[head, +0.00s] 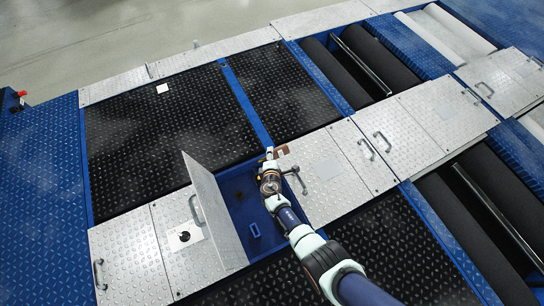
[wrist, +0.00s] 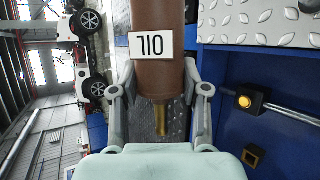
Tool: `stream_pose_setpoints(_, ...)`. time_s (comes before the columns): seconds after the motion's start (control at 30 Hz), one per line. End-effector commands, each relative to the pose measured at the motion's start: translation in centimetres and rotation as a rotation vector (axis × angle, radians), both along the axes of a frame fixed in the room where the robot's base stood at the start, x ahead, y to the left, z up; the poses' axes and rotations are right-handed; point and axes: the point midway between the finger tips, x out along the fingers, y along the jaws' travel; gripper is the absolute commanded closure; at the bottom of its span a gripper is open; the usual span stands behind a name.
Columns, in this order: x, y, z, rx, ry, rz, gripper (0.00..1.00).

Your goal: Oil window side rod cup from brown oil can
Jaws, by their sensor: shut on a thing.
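The brown oil can (wrist: 160,75) fills the top middle of the wrist view. Its white label reads upside down as "OIL", and a brass spout (wrist: 160,118) points toward my palm. My gripper (wrist: 160,82) is shut on the can, a finger on each side. In the head view a bit of the brown can (head: 282,151) shows beside my gripper (head: 270,160), at the far end of the open blue pit. In the wrist view a black block with a round yellow cup (wrist: 245,101) sits on a metal rod (wrist: 287,114). I cannot tell which rod cup this is.
An open silver hatch lid (head: 214,205) stands upright left of the blue pit (head: 237,190). A blue block (head: 254,230) lies in the pit. A dark block with a yellow square (wrist: 253,155) is at lower right. Handled tread plates and rollers surround the pit.

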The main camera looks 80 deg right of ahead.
Motion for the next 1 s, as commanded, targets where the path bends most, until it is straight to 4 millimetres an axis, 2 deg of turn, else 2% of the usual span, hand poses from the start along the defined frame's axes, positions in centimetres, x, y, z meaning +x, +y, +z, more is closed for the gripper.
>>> stream_pose_setpoints(0.03,0.0,0.0,1.1,-0.001,0.0,0.0,1.0)
stream_pose_setpoints(0.1,0.0,0.0,1.4,-0.001,0.0,0.0,1.0)
stream_pose_setpoints(0.47,0.0,0.0,1.4,0.006,-0.006,0.0,1.0)
stream_pose_setpoints(1.0,-0.2,-0.3,2.3,0.223,-0.254,-0.002,1.0)
